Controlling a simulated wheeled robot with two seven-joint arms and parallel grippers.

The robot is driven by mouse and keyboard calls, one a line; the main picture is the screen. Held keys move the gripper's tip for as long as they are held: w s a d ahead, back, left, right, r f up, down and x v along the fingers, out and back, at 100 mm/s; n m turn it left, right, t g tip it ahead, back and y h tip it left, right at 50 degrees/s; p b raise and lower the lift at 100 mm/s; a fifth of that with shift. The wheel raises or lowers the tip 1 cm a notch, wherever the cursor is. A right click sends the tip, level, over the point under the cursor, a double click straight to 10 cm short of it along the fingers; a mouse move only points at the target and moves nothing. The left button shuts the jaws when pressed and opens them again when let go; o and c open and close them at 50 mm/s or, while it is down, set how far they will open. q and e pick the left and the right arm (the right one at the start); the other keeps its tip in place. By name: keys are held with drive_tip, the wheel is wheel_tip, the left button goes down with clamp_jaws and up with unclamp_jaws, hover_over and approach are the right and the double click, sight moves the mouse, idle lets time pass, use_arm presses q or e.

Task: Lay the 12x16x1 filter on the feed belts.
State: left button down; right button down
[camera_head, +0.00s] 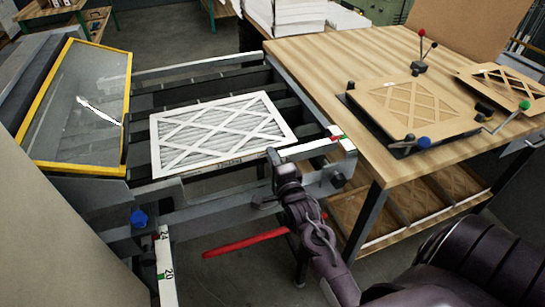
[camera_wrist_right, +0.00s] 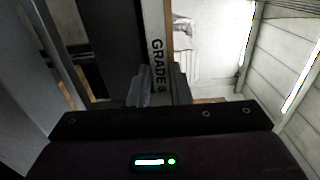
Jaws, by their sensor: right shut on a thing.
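The white-framed filter (camera_head: 218,132) with a pleated face and diagonal lattice lies roughly flat over the dark feed belts (camera_head: 285,100) in the head view. Whether it rests on them or is just above them I cannot tell. My right gripper (camera_head: 275,163) is shut on the filter's near edge, towards its right corner. In the right wrist view the gripper fingers (camera_wrist_right: 158,88) pinch the filter's edge (camera_wrist_right: 156,40), which bears the printed word "GRADE". My left gripper is not in view.
A yellow-framed clear guard (camera_head: 78,105) stands left of the belts. A metal rail (camera_head: 310,148) runs along the near side. A wooden table (camera_head: 340,60) on the right holds a cardboard lattice frame in a fixture (camera_head: 415,105). White stacks (camera_head: 290,15) stand behind.

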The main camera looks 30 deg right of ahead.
drive_tip(key=shift+f, duration=0.15)
drive_tip(key=c, duration=1.3)
unclamp_jaws()
drive_tip(key=shift+c, duration=0.2)
